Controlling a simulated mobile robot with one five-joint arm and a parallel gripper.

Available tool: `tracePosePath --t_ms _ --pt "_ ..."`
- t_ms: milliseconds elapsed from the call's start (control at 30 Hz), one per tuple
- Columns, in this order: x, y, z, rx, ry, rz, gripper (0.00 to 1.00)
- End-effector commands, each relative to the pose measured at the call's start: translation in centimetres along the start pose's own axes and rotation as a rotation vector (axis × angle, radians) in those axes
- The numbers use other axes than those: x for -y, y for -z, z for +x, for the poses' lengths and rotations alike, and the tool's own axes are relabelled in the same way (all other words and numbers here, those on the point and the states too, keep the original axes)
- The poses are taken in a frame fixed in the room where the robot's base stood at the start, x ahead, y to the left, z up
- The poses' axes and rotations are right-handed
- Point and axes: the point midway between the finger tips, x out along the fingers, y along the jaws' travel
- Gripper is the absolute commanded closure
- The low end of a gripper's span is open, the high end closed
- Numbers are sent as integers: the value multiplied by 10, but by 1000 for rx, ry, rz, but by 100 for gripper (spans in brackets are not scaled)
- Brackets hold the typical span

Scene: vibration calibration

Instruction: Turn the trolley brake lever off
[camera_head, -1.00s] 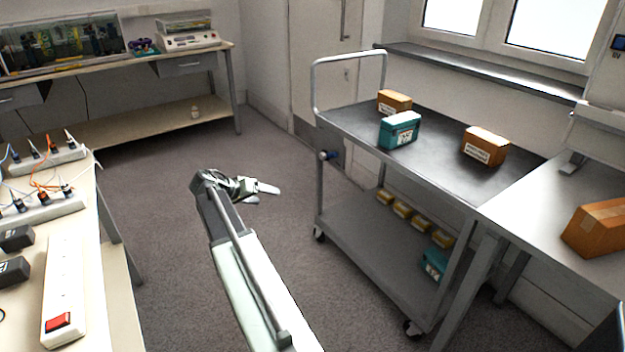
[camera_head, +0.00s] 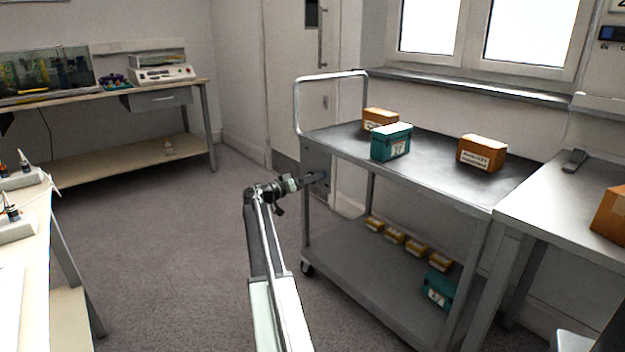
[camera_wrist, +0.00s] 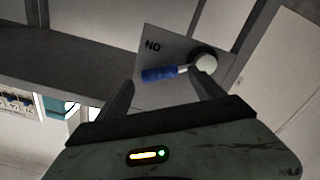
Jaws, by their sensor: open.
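The trolley (camera_head: 350,268) stands right of centre in the head view, with a grey plate at its near left end. The brake lever has a blue grip (camera_wrist: 160,74) and a pale round pivot (camera_wrist: 205,62) on that plate in the wrist view. The plate carries a label reading "NO" in the picture, beside the grip. My gripper (camera_wrist: 161,84) is open, with one finger on each side of the lever. I cannot tell whether either finger touches it. In the head view my gripper (camera_head: 305,182) reaches the trolley's left end and mostly hides the lever.
On the trolley's top are a teal box (camera_head: 391,143) and brown boxes (camera_head: 482,153). Small yellow boxes and another teal box (camera_head: 438,289) sit on its lower shelf. A metal table (camera_head: 560,200) adjoins it at right. Open floor (camera_head: 170,260) lies left of my arm.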

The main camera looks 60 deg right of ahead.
Motion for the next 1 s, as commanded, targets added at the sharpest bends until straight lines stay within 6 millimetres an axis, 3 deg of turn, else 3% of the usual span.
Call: tracePosePath --t_ms 133,367,467,667,1000 --pt "1 0 21 1 0 0 23" --pt "1 0 23 0 2 0 23" --pt "1 0 23 0 2 0 45" --pt "1 0 22 0 3 0 100" --pt "-8 -2 28 2 -2 -31 100"
